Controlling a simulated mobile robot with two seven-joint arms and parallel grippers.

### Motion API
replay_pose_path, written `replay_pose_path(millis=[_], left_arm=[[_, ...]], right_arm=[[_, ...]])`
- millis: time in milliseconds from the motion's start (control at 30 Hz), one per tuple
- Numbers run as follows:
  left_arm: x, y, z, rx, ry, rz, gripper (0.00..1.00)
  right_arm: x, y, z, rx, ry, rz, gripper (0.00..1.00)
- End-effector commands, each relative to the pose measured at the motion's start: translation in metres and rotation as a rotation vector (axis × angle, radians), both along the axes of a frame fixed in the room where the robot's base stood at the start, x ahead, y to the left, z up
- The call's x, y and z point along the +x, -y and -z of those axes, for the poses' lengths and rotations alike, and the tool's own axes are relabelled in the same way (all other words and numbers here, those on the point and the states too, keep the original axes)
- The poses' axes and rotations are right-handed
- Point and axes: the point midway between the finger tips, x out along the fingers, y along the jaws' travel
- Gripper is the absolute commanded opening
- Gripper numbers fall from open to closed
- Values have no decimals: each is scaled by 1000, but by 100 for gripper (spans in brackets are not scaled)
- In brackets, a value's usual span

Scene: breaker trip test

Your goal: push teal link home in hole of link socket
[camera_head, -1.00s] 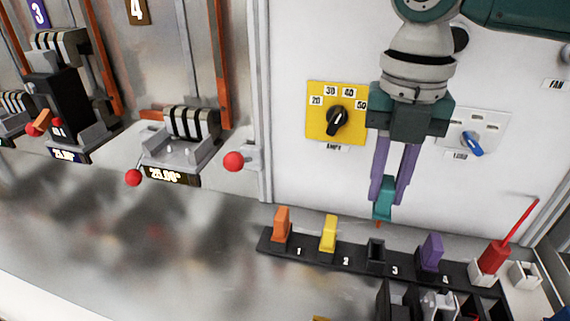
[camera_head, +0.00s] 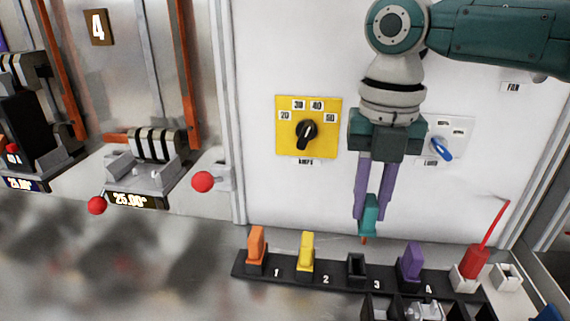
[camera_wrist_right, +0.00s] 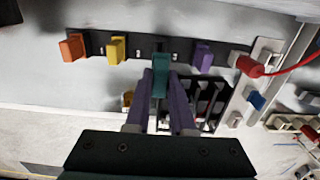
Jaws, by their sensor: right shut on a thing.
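The teal link (camera_head: 368,216) is held upright between the purple fingers of my right gripper (camera_head: 368,208), which is shut on it. Its orange-brown tip points down, apart from the rack, above the empty black socket (camera_head: 356,268) labelled 3. The teal link also shows in the right wrist view (camera_wrist_right: 161,76), where it hides the socket. The black link rack (camera_head: 315,276) holds an orange link (camera_head: 256,246), a yellow link (camera_head: 306,252) and a purple link (camera_head: 411,262) in its other sockets. My left gripper is not in view.
A red plug with a lead (camera_head: 472,262) stands at the rack's right end, beside a white socket (camera_head: 506,277). A black tray (camera_head: 375,308) lies in front. Behind are a yellow amps dial (camera_head: 300,110) and a blue-knob selector (camera_head: 440,148). Breakers with red-ball levers (camera_head: 203,182) are left.

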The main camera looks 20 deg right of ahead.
Motion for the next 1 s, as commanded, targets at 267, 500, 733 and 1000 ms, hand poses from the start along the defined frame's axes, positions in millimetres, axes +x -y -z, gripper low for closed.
replay_pose_path(millis=[267,500,733,1000], left_arm=[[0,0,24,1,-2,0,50],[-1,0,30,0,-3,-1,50],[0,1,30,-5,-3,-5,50],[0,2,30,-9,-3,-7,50]], right_arm=[[0,0,34,1,-1,0,0],[0,0,45,0,0,-1,0],[0,0,45,0,0,-1,0],[0,0,45,0,0,-1,0]])
